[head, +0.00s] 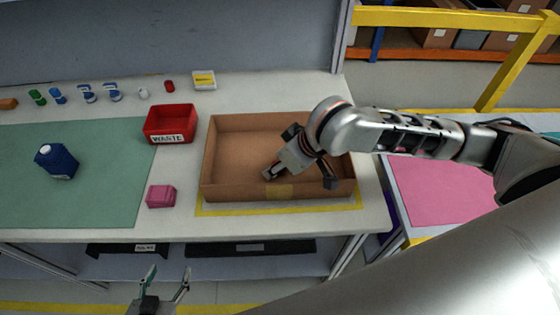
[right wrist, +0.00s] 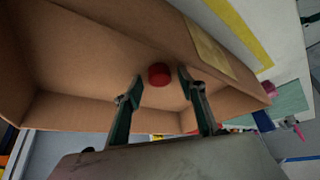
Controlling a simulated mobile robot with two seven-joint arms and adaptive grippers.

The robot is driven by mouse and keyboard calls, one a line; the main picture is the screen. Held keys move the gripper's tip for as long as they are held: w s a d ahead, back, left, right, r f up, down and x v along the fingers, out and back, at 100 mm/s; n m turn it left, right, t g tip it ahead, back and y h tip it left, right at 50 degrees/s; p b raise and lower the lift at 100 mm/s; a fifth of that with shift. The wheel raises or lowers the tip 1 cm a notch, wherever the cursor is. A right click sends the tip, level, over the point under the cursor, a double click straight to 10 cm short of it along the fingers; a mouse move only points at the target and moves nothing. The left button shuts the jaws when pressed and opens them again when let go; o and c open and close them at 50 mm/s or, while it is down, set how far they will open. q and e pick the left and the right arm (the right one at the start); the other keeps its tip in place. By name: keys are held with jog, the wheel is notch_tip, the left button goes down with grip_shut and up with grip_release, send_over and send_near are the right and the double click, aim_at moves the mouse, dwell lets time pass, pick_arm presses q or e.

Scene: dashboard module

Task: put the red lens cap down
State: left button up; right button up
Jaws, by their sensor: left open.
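The red lens cap (right wrist: 159,74) shows in the right wrist view inside the brown cardboard box (right wrist: 95,100), near the wall with the tape. My right gripper (right wrist: 161,88) is open, with a clear gap between the cap and each fingertip. In the head view my right gripper (head: 298,172) reaches down into the box (head: 230,190), and I cannot make out the cap there. My left gripper (head: 166,283) is open and empty at the bottom edge of the head view, in front of the table.
A red waste bin (head: 170,140) stands left of the box, and a pink block (head: 160,196) lies in front of it. A dark blue bottle (head: 56,161) is on the green mat (head: 105,195). Several small items line the table's back. Yellow tape borders the box.

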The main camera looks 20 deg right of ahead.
pick_arm(q)
jog(key=shift+f, duration=0.15)
pick_arm(e)
jog(key=shift+r+b, duration=0.4)
jog(key=shift+r, duration=0.05)
pick_arm(q)
jog(key=r+p, duration=0.1)
jog(key=p, duration=0.1)
jog(key=a+p, duration=0.1)
jog(key=p, duration=0.1)
jog(key=shift+s+a+r+y, duration=0.25)
jog(key=shift+s+r+y, duration=0.05)
jog(key=shift+r, duration=0.1)
pick_arm(e)
jog(key=v, duration=1.2)
pick_arm(q)
jog(key=shift+d+r, duration=0.1)
jog(key=shift+d, duration=0.1)
jog(key=shift+d+r, duration=0.1)
pick_arm(e)
jog(key=shift+s, duration=0.1)
